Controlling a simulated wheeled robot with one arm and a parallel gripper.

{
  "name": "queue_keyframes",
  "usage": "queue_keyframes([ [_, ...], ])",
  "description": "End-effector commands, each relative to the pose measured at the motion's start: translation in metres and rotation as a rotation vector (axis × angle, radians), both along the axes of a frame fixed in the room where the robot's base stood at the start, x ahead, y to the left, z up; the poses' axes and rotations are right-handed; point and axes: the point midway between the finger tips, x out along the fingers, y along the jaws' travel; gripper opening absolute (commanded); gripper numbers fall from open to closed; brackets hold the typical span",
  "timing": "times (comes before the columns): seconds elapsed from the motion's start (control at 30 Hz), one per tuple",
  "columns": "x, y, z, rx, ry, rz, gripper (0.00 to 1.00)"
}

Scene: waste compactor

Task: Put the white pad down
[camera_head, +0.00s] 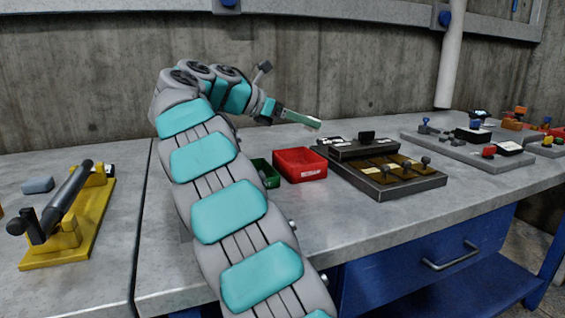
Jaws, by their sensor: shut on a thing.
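My gripper (310,121) is at the end of my teal and grey arm, reaching to the right above the bench, behind the red bin. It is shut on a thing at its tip. The thing is small and largely hidden by the fingers, and only a pale edge shows, consistent with the white pad. Its outline and tilt are too small to tell. The gripper appears held above the grey bench top (330,218), apart from it.
A red bin (300,165) and a green bin (264,172) stand below the gripper. A dark fixture with knobs (385,178) is right of them, with a grey board of parts (470,145) beyond. A yellow fixture (75,225) is at left. The front bench is clear.

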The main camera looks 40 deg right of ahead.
Motion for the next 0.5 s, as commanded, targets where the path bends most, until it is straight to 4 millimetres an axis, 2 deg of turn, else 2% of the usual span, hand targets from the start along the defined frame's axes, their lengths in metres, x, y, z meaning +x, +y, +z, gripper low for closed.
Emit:
queue_keyframes([
  [0.13, 0.000, 0.000, -0.011, 0.000, 0.002, 0.000, 0.03],
  [0.4, -0.001, 0.000, -0.052, -0.001, 0.003, 0.000, 0.03],
  [0.5, 0.000, 0.001, -0.059, -0.001, 0.000, 0.000, 0.03],
])
